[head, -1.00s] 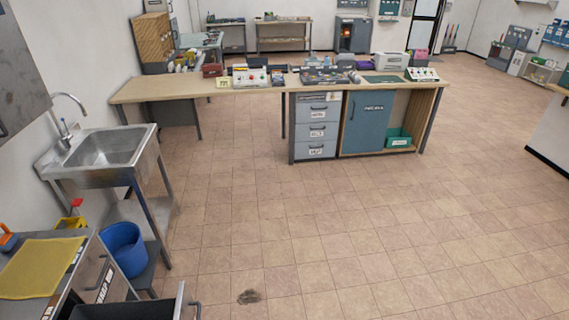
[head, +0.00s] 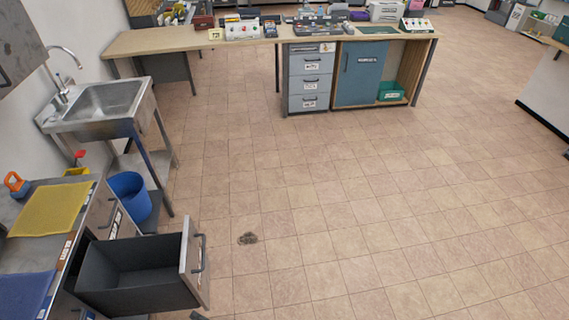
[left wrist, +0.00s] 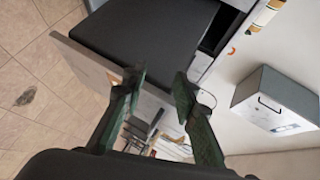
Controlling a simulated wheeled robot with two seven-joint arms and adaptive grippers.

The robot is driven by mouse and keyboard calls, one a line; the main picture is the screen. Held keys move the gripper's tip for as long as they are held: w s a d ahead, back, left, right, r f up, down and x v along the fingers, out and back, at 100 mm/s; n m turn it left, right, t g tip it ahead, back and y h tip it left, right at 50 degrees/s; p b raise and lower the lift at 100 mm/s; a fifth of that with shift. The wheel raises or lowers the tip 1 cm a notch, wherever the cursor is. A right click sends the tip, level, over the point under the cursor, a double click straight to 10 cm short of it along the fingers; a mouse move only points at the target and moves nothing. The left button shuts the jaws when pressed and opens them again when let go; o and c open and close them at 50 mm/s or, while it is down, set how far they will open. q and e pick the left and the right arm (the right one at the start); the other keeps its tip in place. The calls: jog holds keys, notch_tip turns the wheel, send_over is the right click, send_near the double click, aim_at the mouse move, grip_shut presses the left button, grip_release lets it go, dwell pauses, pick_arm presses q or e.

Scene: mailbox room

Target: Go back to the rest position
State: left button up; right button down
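My left gripper (left wrist: 156,82) shows in the left wrist view with its two dark green fingers apart and nothing clearly held between them. An open drawer (left wrist: 135,35) lies just beyond the fingertips, its front panel close to them; contact cannot be told. In the head view the same drawer (head: 140,275) stands pulled out at the lower left, with a dark interior that looks empty and a handle on its front. Neither gripper can be made out in the head view. My right gripper is not in view.
A metal counter (head: 95,215) with a yellow cloth (head: 52,208) is at the left. A sink (head: 100,100) and a blue bucket (head: 130,197) stand behind it. A long wooden workbench (head: 170,40) crosses the back. The tiled floor (head: 370,200) in the middle and right is clear.

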pick_arm(q)
jog(key=s+a+f+n+g+h, duration=0.45)
jog(key=s+a+f+h, duration=0.25)
jog(key=s+a, duration=0.35)
notch_tip(320, 180, up, 4)
jog(key=s+d+h, duration=0.2)
jog(key=h, duration=0.3)
notch_tip(320, 180, down, 27)
jog(key=s+d+m, duration=0.1)
jog(key=s, duration=0.2)
jog(key=s+f+g+p, duration=0.1)
jog(key=s+f+g, duration=0.1)
jog(key=s+f, duration=1.5)
jog(key=s+m, duration=0.1)
jog(key=s, duration=0.2)
jog(key=shift+s+d+f, duration=0.15)
jog(key=shift+s+f, duration=0.1)
jog(key=shift+f, duration=0.15)
